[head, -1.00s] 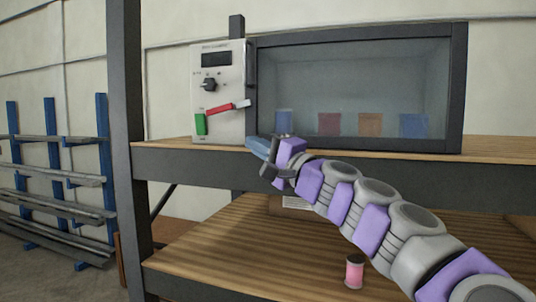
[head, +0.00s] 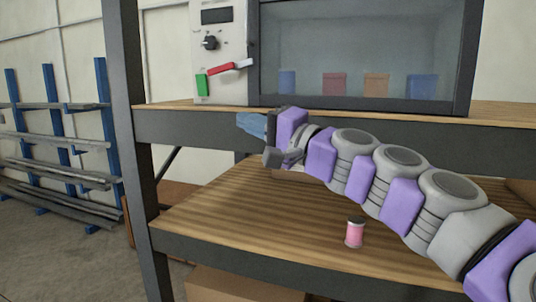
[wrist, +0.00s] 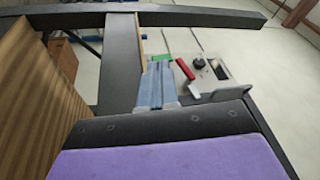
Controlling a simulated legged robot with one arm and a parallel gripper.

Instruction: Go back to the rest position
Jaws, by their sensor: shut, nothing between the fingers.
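My gripper (head: 252,126) shows at the end of my purple and grey arm in the head view, in front of the upper shelf's dark front edge. Its blue fingers are shut with nothing between them. In the wrist view the fingers (wrist: 157,84) point away from me, towards the control panel (wrist: 212,72). In the head view the panel (head: 220,50) carries a black knob, a green block and a red lever. The gripper is below the panel and apart from it.
A glass-fronted chamber (head: 258,60) holds several coloured blocks. A pink cylinder (head: 354,233) stands on the lower wooden shelf (head: 230,215). A dark post (head: 130,130) rises at the left of the shelves. A blue rack (head: 60,140) with metal bars stands further left.

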